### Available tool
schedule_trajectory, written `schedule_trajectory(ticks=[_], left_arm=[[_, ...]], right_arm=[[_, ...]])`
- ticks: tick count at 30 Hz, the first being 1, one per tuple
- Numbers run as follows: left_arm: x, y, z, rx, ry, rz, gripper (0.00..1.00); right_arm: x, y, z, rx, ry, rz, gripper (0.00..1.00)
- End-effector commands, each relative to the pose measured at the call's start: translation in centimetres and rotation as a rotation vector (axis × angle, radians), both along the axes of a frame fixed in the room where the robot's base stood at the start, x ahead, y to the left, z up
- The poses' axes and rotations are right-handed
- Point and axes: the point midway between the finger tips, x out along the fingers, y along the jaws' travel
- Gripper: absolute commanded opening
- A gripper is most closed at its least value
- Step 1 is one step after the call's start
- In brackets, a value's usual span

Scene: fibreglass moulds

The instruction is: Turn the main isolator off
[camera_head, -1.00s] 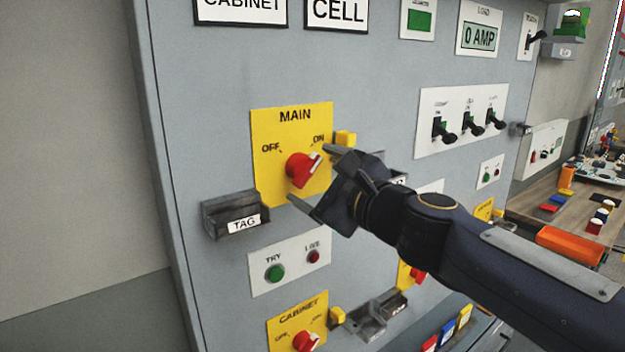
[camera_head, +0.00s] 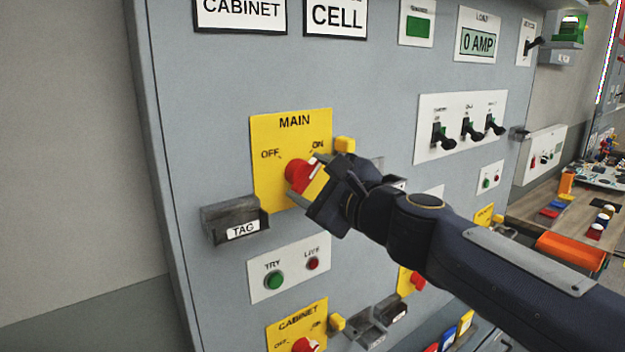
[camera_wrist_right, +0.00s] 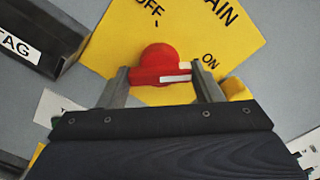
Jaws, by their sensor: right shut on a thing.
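The main isolator is a red rotary knob (camera_head: 299,172) on a yellow plate (camera_head: 276,132) marked MAIN, OFF and ON, on the grey cabinet front. My right gripper (camera_head: 306,178) is shut on the knob, a finger on either side of it, and hides part of it in the head view. In the right wrist view the knob (camera_wrist_right: 158,65) sits between the two fingers (camera_wrist_right: 164,84); its white mark lies toward the ON label. My left gripper is not in view.
A TAG holder (camera_head: 235,219) juts out left below the plate. A yellow block (camera_head: 345,145) sits right of the plate. Below are the TRY and LIVE panel (camera_head: 290,267) and a CABINET isolator (camera_head: 306,344). Black-handled switches (camera_head: 461,126) stand to the right.

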Motion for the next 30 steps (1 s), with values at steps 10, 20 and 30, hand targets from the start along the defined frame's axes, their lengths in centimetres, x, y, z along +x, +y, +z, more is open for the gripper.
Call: schedule_trajectory(ticks=[10, 20, 30], left_arm=[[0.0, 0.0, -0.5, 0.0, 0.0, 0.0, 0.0], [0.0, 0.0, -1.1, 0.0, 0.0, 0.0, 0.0], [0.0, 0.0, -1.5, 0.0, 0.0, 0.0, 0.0]], right_arm=[[0.1, -0.2, -0.1, -0.123, -0.091, -0.004, 0.36], [0.1, -0.2, -0.1, -0.366, -0.266, -0.003, 0.36], [0.1, -0.1, 0.0, -0.628, -0.456, -0.002, 0.36]])
